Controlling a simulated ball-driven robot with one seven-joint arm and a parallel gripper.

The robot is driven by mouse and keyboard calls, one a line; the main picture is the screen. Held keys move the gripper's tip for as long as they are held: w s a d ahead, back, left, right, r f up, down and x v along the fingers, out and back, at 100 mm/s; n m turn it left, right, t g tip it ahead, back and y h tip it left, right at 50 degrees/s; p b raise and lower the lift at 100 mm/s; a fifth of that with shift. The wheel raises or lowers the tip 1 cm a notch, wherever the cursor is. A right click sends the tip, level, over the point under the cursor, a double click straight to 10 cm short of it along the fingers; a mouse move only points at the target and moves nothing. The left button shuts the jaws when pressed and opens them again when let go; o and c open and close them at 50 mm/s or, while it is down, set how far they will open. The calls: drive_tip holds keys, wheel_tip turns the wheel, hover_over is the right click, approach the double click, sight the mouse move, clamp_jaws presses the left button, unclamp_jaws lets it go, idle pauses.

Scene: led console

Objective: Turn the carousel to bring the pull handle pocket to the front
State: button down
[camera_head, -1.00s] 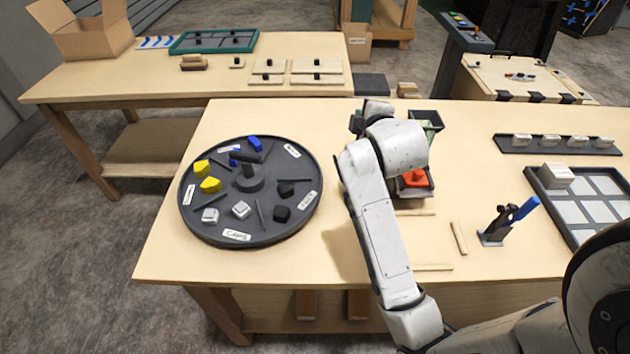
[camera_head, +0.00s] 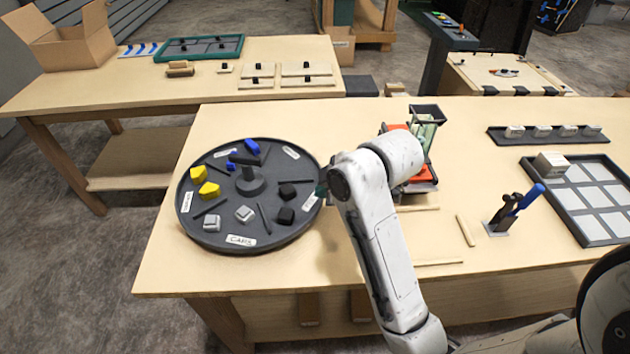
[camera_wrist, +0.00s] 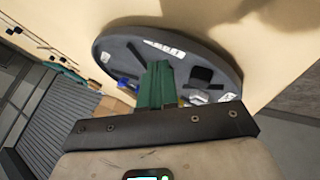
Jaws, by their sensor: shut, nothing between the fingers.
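The carousel (camera_head: 216,232) is a round dark tray at the left of the near table, with a central post and raised handle (camera_head: 247,172). Its front pocket holds grey caps (camera_head: 244,214) behind a label reading CAPS (camera_head: 241,240). Yellow pieces (camera_head: 208,189) lie at the left, blue ones (camera_head: 252,147) at the back and black ones (camera_head: 286,214) at the right; their labels are too small to read surely. My gripper (camera_head: 321,189) is shut and empty at the carousel's right rim, mostly hidden by my arm. Its green fingers (camera_wrist: 157,84) overlap the carousel (camera_wrist: 112,42) in the wrist view; contact is unclear.
A red and dark holder (camera_head: 420,178) stands behind my arm. A tool stand (camera_head: 497,229) and a sectioned tray (camera_head: 590,235) are farther right. Bare tabletop lies in front of the carousel.

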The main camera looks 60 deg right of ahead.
sight(307, 184)
drive_tip(key=x, duration=0.3)
drive_tip(key=shift+w+f, duration=0.15)
drive_tip(key=shift+f, duration=0.1)
drive_tip(key=shift+w+d+f, duration=0.2)
drive_tip(key=shift+w+d, duration=0.95)
drive_tip(key=shift+d, duration=0.1)
drive_tip(key=shift+w+d, duration=0.35)
drive_tip(key=shift+d, duration=0.05)
drive_tip(key=shift+w+d, duration=0.1)
drive_tip(key=shift+d, duration=0.05)
